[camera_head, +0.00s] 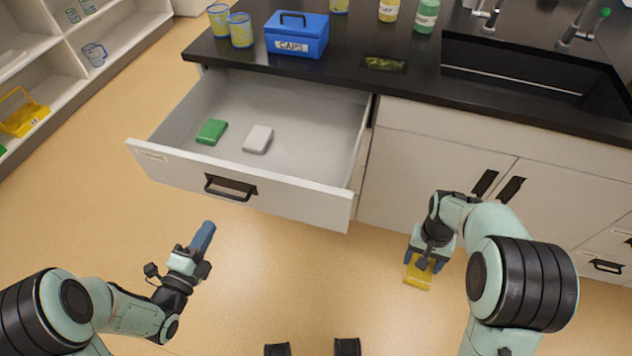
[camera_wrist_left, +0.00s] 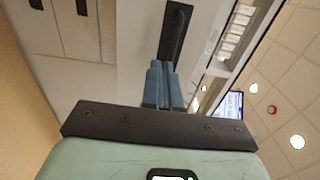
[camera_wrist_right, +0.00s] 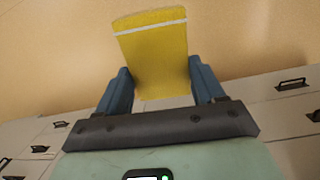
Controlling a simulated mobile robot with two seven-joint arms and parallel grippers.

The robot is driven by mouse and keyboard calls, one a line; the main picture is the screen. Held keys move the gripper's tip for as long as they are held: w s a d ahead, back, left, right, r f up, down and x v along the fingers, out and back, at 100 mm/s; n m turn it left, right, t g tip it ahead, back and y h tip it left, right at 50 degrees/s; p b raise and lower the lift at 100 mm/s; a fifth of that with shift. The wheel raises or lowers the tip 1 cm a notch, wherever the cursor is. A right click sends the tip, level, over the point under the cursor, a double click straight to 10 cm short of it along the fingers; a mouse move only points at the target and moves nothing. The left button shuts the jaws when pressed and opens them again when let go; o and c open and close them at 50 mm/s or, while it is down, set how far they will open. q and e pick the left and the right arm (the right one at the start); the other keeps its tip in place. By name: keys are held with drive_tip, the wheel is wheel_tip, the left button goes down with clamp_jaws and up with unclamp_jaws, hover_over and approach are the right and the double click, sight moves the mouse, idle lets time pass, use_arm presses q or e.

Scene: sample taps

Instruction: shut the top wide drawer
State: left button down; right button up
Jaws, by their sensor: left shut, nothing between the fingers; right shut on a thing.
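The top wide drawer (camera_head: 240,189) is pulled far out of the counter, with a black handle (camera_head: 230,187) on its front. A green block (camera_head: 211,132) and a pale grey block (camera_head: 258,139) lie inside it. My left gripper (camera_head: 204,234) is shut and empty, apart from the drawer front and below it in the head view. In the left wrist view its blue fingers (camera_wrist_left: 164,84) point toward a black handle (camera_wrist_left: 175,35). My right gripper (camera_head: 421,262) is shut on a yellow thing (camera_wrist_right: 152,52) with a pale stripe, held in front of the closed cabinet doors.
The black counter (camera_head: 340,78) carries a blue box (camera_head: 297,36) marked CAPS, beakers (camera_head: 241,30) and bottles (camera_head: 426,16). A sink (camera_head: 530,72) is at right. Shelves (camera_head: 60,50) stand at left. The floor before the drawer is clear.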

sight(231, 188)
use_arm(q)
drive_tip(key=x, duration=1)
